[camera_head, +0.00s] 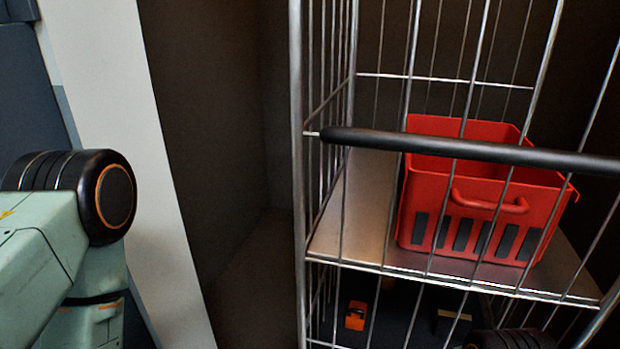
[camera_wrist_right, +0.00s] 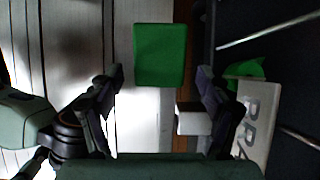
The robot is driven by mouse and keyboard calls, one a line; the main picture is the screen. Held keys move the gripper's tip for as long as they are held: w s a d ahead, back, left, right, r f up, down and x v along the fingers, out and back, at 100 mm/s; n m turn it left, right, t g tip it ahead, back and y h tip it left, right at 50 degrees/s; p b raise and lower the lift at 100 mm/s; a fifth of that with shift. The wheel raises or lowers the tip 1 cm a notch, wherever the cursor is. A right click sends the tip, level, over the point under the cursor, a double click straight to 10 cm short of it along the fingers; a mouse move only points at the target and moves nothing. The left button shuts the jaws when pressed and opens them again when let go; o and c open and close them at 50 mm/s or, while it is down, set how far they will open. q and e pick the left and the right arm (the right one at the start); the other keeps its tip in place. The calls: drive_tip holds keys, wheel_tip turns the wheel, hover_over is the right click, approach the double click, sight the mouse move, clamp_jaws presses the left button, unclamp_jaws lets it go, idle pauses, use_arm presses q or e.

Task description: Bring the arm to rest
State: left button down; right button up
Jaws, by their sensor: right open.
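My right gripper (camera_wrist_right: 160,82) shows in the right wrist view, its two dark fingers spread wide apart. I see nothing held between them. A green block-like thing (camera_wrist_right: 160,55) appears in the gap beyond the fingertips; I cannot tell how far off it is. Neither gripper shows in that view, and my left gripper is not seen.
A wire cage cart (camera_head: 297,150) with a black handle bar (camera_head: 480,151) stands at the right. A red crate (camera_head: 480,215) sits on its shelf (camera_head: 365,190). An orange item (camera_head: 356,315) is below. The wrist view shows a white box (camera_wrist_right: 194,119) and lettered panel (camera_wrist_right: 252,115).

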drive_tip(key=v, duration=1.2)
drive_tip(key=x, duration=0.9)
drive_tip(key=shift+f, duration=0.2)
drive_tip(key=shift+x, duration=1.5)
drive_tip(key=b+x, duration=0.3)
drive_tip(key=shift+w+a+f, duration=0.1)
drive_tip(key=shift+a+f, duration=0.15)
drive_tip(key=shift+f, duration=0.05)
drive_tip(key=r+p, duration=0.1)
drive_tip(key=d+r+h+p, duration=0.1)
drive_tip(key=r, duration=0.1)
drive_tip(key=shift+d+r+h+p, duration=0.15)
drive_tip(key=shift+h+p, duration=0.15)
drive_tip(key=shift+r, duration=0.1)
drive_tip(key=shift+s+d, duration=0.2)
drive_tip(key=shift+s, duration=0.05)
